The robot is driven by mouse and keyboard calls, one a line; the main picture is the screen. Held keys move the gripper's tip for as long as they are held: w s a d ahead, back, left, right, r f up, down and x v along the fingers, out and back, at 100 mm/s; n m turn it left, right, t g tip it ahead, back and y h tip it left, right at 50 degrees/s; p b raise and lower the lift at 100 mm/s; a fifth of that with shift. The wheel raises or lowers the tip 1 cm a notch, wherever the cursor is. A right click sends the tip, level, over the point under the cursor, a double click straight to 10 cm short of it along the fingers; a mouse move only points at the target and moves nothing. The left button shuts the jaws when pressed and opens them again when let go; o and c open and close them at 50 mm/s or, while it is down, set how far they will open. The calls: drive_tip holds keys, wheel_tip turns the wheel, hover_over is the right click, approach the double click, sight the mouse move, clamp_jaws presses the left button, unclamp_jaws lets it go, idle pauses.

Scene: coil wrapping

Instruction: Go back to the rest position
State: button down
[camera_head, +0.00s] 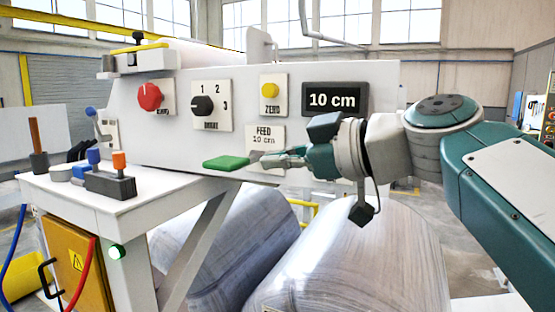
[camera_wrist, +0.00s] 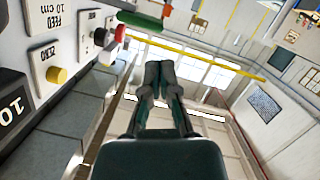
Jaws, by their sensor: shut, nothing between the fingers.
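My gripper (camera_head: 258,157) is in front of the white machine panel (camera_head: 140,122), its fingers pointing left. The fingers are together and hold nothing; they also show shut in the wrist view (camera_wrist: 160,68). In the wrist view the green paddle (camera_wrist: 140,21) appears beyond the fingertips, with a visible gap. The FEED 10 cm label (camera_head: 264,136) is just above the fingers. The display (camera_head: 335,99) reads 10 cm.
The panel carries a red knob (camera_head: 149,96), a black selector (camera_head: 203,105) and a yellow ZERO button (camera_head: 270,90). A white table (camera_head: 130,203) with small tools stands at left. Large wrapped coils (camera_head: 350,265) lie below my arm. Open floor shows at far right.

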drive_tip(key=shift+d, duration=0.2)
drive_tip(key=s+d+f+m+h, duration=0.4)
drive_tip(key=d+f+m, duration=0.1)
drive_tip(key=f, duration=0.6)
drive_tip(key=s+d+f+m+g+h, duration=0.1)
drive_tip(key=s+d+f+m+h, duration=0.3)
drive_tip(key=f, duration=0.8)
drive_tip(key=s+d+f+m+h, duration=0.4)
drive_tip(key=d+f+m, duration=0.3)
drive_tip(key=f, duration=0.4)
drive_tip(key=shift+s+d+f+m+g+h, duration=0.3)
drive_tip(key=shift+s+d+f+h, duration=0.1)
drive_tip(key=shift+d+h, duration=0.45)
